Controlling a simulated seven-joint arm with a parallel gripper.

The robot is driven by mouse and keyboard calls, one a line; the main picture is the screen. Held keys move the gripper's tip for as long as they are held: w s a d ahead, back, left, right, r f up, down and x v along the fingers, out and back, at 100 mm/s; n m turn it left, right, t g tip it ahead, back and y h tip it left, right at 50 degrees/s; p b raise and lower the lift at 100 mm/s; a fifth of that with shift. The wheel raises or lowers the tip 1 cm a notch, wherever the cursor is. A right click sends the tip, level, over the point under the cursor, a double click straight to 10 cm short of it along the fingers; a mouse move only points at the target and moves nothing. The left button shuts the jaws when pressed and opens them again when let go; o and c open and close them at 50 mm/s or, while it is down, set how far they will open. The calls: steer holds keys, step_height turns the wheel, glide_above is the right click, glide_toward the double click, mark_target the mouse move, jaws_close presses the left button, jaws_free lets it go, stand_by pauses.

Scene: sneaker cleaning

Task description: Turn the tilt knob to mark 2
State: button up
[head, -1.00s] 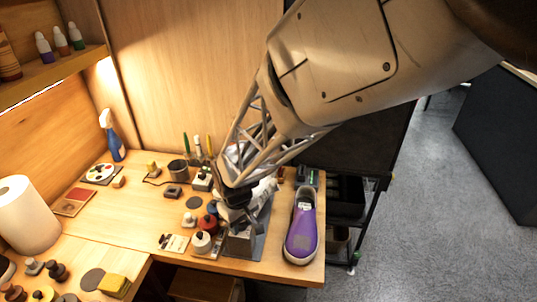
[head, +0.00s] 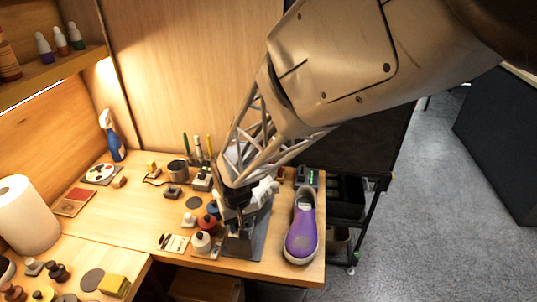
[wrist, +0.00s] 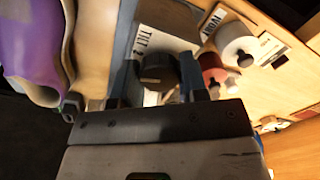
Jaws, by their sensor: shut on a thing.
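The tilt knob (wrist: 158,72) is dark and round with a pale mark on its face, in the middle of the wrist view. It sits by a white plate lettered TILT (wrist: 147,42). My gripper (wrist: 160,84) is shut on the knob, with one finger on each side of it. The number marks cannot be read, so I cannot tell which one the knob points to. In the head view, my gripper (head: 236,212) is low over the grey stand (head: 245,243), and the knob is hidden behind it.
A purple sneaker (head: 302,232) lies right of the stand; it also shows at the left of the wrist view (wrist: 28,40). A white-bodied jar (head: 201,242) and a red jar (head: 208,224) stand close on the left. The table's front edge is near.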

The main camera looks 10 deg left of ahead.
steer(key=shift+m, duration=1.5)
steer(key=o, duration=0.7)
steer(key=shift+r, duration=0.15)
steer(key=shift+r, duration=2.35)
